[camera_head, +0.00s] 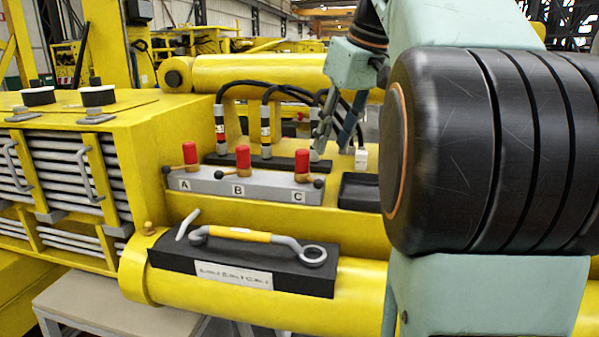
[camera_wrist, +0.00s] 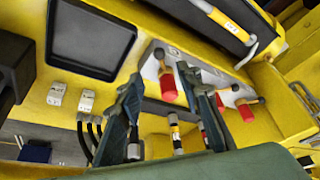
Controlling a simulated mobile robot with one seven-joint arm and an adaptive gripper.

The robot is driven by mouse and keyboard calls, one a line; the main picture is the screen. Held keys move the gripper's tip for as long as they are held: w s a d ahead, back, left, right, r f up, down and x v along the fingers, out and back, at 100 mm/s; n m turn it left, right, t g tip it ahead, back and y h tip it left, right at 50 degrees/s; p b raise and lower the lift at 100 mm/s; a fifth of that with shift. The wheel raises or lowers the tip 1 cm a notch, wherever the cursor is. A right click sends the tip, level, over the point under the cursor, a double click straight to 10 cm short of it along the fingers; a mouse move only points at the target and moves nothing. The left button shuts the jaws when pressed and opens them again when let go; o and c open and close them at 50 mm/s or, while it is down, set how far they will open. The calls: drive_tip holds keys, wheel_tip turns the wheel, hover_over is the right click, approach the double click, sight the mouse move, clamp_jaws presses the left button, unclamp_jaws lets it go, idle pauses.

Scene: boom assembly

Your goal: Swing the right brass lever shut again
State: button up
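The right brass lever (camera_head: 306,179) is at station C of the grey valve block (camera_head: 262,191). Its short brass arm ends in a black knob at lower right, beneath an upright red cap. In the wrist view the red-capped station nearest me (camera_wrist: 168,86) shows between my fingers, its black knob pointing to the picture's top. The levers at A (camera_head: 175,168) and B (camera_head: 228,174) have their knobs to the left. My gripper (camera_head: 331,148) is open and empty, above and behind station C; its spread fingers also show in the wrist view (camera_wrist: 161,82). No contact with the lever is visible.
Black hoses (camera_head: 285,90) and their fittings stand close behind the valve block, near my fingers. A black tray (camera_head: 359,190) is to the right. A black holder (camera_head: 165,256) with a yellow-gripped wrench (camera_head: 240,235) lies in front. Open space is above the block.

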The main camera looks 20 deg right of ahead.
sight(319, 179)
drive_tip(key=x, duration=0.9)
drive_tip(key=shift+w+f, duration=0.15)
drive_tip(key=shift+f, duration=0.25)
clamp_jaws()
